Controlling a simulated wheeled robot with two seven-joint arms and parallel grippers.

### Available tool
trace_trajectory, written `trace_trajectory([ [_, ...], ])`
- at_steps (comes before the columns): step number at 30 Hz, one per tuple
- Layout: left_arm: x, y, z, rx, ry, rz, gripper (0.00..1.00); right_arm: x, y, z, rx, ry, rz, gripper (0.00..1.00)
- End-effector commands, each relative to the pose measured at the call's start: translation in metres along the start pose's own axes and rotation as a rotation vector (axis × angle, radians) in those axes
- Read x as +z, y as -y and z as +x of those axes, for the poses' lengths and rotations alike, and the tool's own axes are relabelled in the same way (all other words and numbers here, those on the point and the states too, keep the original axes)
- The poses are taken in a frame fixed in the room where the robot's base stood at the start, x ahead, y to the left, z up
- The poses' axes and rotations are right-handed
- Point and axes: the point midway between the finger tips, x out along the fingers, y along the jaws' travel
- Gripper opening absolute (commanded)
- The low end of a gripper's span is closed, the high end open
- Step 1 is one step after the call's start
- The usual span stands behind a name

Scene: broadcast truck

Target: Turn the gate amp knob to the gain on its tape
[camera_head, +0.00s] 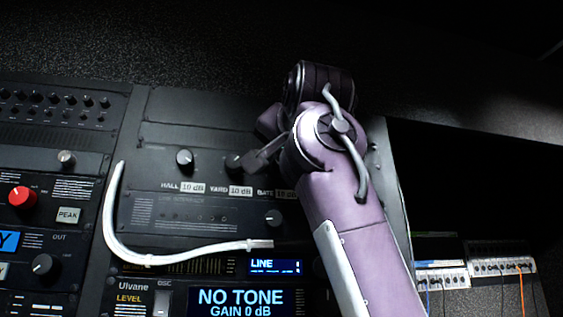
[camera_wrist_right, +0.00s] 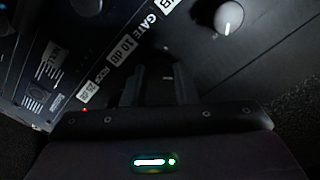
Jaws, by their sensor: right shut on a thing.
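The hall knob (camera_head: 184,158) and yard knob (camera_head: 235,163) show; the gate knob is hidden behind my right gripper. The gate tape (camera_wrist_right: 121,49) reads 10 dB in the right wrist view. My right gripper (camera_head: 258,158) reaches the panel just right of the yard knob. In the right wrist view its fingers (camera_wrist_right: 158,75) are shut on the gate knob, dark between them, beside the GATE label. The display (camera_head: 238,300) reads NO TONE, GAIN 0 dB. My left gripper is out of view.
A white curved tube (camera_head: 118,240) arcs across the panel's lower left. A small display (camera_head: 275,266) reads LINE 1. A red knob (camera_head: 22,196) and PEAK button (camera_head: 69,215) are at left. Patch sockets (camera_head: 500,265) with cables are at lower right.

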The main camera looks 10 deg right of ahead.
Motion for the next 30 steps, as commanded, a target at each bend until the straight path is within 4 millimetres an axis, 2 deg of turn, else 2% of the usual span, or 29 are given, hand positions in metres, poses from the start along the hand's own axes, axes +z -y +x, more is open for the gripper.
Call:
trace_trajectory([
  [4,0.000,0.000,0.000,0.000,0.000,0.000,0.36,0.000,0.000,0.000,0.001,0.001,-0.001,0.03],
  [5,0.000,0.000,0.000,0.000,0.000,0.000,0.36,0.000,0.000,0.000,0.001,0.001,-0.001,0.30],
  [9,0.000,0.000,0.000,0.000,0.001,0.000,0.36,0.000,0.000,0.000,0.001,0.001,-0.001,0.48],
  [17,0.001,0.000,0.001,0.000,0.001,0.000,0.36,0.000,0.000,0.000,0.000,0.000,-0.001,0.48],
  [20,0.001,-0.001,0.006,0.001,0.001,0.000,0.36,0.001,-0.001,-0.007,-0.002,-0.002,-0.001,0.48],
  [30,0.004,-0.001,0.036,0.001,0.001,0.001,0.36,0.003,-0.002,-0.061,-0.001,-0.002,-0.002,0.48],
])
